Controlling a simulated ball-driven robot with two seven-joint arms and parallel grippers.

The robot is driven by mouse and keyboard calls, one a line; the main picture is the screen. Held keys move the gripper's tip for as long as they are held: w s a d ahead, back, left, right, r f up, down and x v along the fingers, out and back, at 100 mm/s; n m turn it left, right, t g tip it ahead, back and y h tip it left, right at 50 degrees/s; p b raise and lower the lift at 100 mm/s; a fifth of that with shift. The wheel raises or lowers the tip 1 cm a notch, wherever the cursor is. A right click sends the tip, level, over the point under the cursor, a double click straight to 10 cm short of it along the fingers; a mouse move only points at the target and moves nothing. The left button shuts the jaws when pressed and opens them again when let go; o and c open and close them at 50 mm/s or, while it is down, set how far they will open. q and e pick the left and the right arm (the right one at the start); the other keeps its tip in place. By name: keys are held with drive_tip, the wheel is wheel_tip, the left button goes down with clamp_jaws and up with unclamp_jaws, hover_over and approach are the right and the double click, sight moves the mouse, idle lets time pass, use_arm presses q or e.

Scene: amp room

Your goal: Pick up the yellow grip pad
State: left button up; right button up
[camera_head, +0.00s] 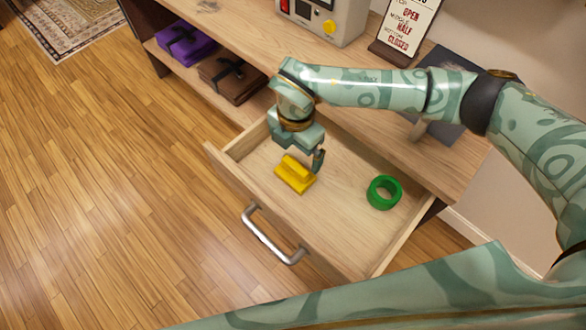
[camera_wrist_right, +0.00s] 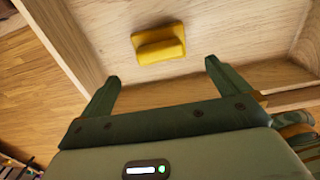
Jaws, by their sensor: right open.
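The yellow grip pad (camera_head: 295,174) lies on the floor of the open drawer (camera_head: 345,232), left of a green ring. It has a raised ridge along its top. My right gripper (camera_head: 302,160) is over the drawer, close to the pad and just behind it in the head view. In the right wrist view the pad (camera_wrist_right: 158,44) shows beyond the fingertips, roughly centred between them. The fingers of my right gripper (camera_wrist_right: 160,78) are spread apart with nothing between them. My left gripper does not show in either view.
The green ring (camera_head: 384,192) lies at the drawer's right side. The drawer's metal handle (camera_head: 272,238) faces the front. Folded purple (camera_head: 187,43) and brown (camera_head: 232,78) cloths lie on a shelf. A sign (camera_head: 405,28) and a control box (camera_head: 325,18) stand on the tabletop.

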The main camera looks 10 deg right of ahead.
sight(295, 165)
wheel_tip(295, 165, down, 5)
drive_tip(key=shift+r+b, duration=0.15)
drive_tip(key=shift+b, duration=0.55)
wheel_tip(295, 165, down, 5)
drive_tip(key=b, duration=0.3)
drive_tip(key=shift+w, duration=0.1)
drive_tip(key=shift+r, duration=0.1)
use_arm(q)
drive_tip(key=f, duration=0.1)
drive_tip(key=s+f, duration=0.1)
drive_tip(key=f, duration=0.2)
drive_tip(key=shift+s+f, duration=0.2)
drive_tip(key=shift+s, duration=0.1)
use_arm(e)
drive_tip(key=c, duration=0.8)
